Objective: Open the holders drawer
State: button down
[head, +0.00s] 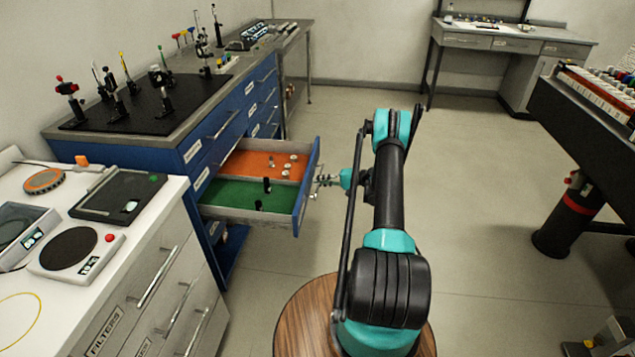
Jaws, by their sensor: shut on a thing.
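A drawer (239,208) of the blue cabinet (170,157) is pulled well out in the head view. Its inside has an orange-lined part at the back and a green-lined part at the front, with small light round pieces in the orange part and small black posts in the green part. The label on its front cannot be read from here. My gripper (322,181) is at the outer face of the drawer front, shut on its handle. The handle itself is mostly hidden by the fingers.
A white counter (150,215) with balances and a drawer labelled FILTERS stands at the left front. A black breadboard (150,105) with optical posts lies on the cabinet. A dark table (580,130) stands at the right.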

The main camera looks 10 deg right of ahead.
jog(key=c, duration=1.6)
grip_release()
jog(key=shift+d, duration=0.15)
jog(key=v, duration=1.1)
jog(key=shift+s+d+r, duration=0.1)
jog(key=shift+s+d, duration=0.05)
jog(key=shift+d, duration=0.2)
